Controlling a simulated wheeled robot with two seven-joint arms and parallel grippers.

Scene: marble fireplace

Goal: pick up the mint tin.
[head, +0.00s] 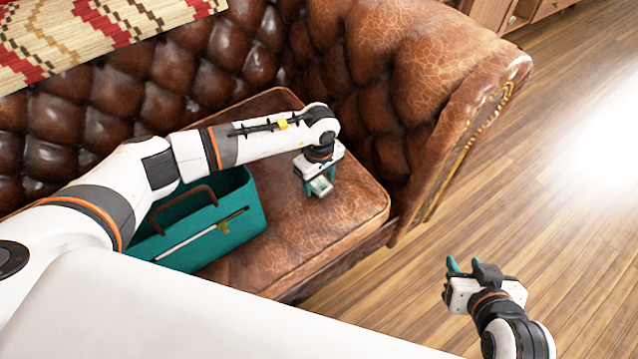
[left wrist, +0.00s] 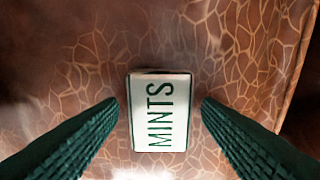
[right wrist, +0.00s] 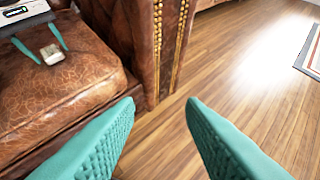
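The mint tin (left wrist: 160,112) is a small white box with green edges and the word MINTS on its top. In the left wrist view it lies between the two green fingers of my left gripper (left wrist: 160,112), with a gap on each side. In the head view the tin (head: 321,186) is on the brown leather seat, under my left gripper (head: 319,188). The right wrist view also shows the tin (right wrist: 53,54) between the left fingers. My right gripper (head: 461,266) is open and empty above the wooden floor, apart from the sofa.
The tufted leather sofa (head: 300,250) has a high back and a rolled arm (head: 410,60) close to the right of the tin. A teal toolbox (head: 215,230) with a brown handle stands on the seat to the left. A patterned blanket (head: 70,35) covers the backrest. The floor (head: 570,200) at right is clear.

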